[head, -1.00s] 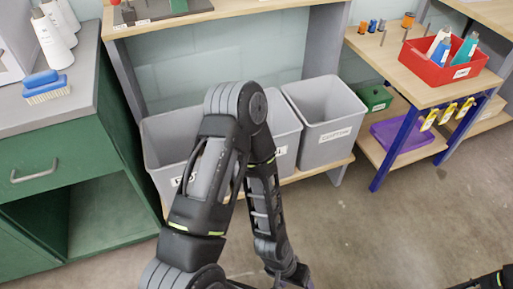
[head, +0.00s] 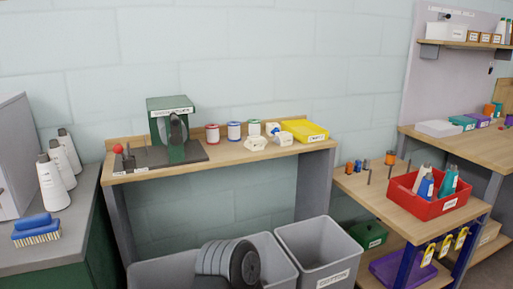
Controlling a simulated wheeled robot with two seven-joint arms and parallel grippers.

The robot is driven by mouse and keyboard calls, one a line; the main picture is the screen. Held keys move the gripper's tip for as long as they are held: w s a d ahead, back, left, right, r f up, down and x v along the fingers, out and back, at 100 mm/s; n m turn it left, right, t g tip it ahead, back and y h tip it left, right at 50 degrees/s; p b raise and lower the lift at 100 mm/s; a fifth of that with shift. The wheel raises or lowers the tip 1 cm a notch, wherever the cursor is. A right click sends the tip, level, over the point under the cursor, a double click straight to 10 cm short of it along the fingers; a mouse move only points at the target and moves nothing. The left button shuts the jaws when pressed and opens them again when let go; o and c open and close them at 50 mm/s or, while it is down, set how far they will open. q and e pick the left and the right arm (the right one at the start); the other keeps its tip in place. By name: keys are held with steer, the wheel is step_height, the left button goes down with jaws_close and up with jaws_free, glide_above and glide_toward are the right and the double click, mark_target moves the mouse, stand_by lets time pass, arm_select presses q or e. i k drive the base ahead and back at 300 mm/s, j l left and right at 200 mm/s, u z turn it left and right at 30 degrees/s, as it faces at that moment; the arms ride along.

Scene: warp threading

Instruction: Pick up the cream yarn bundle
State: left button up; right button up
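Two small cream bundles lie near the front edge of the wooden shelf (head: 225,163) in the head view. One cream bundle (head: 256,143) is left of the other cream bundle (head: 284,138). They look like yarn, but they are too small to be sure. A part of my own arm shows at the bottom, in front of the grey bins and below the shelf. Neither of my grippers is in view.
Spools, red (head: 212,134), blue (head: 234,131) and green (head: 254,127), stand behind the bundles. A yellow tray (head: 305,130) is to the right. A green machine (head: 170,116) on a dark base stands left. Grey bins (head: 320,251) stand below.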

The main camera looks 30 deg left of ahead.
mark_target(255, 142)
steer(key=l+u, duration=0.2)
steer(key=u, duration=0.25)
steer(key=l+u, duration=0.2)
steer(key=u, duration=0.25)
steer(key=k+l+u, duration=0.1)
steer(key=u, duration=0.35)
steer(key=k+l, duration=0.05)
steer(key=l, duration=0.05)
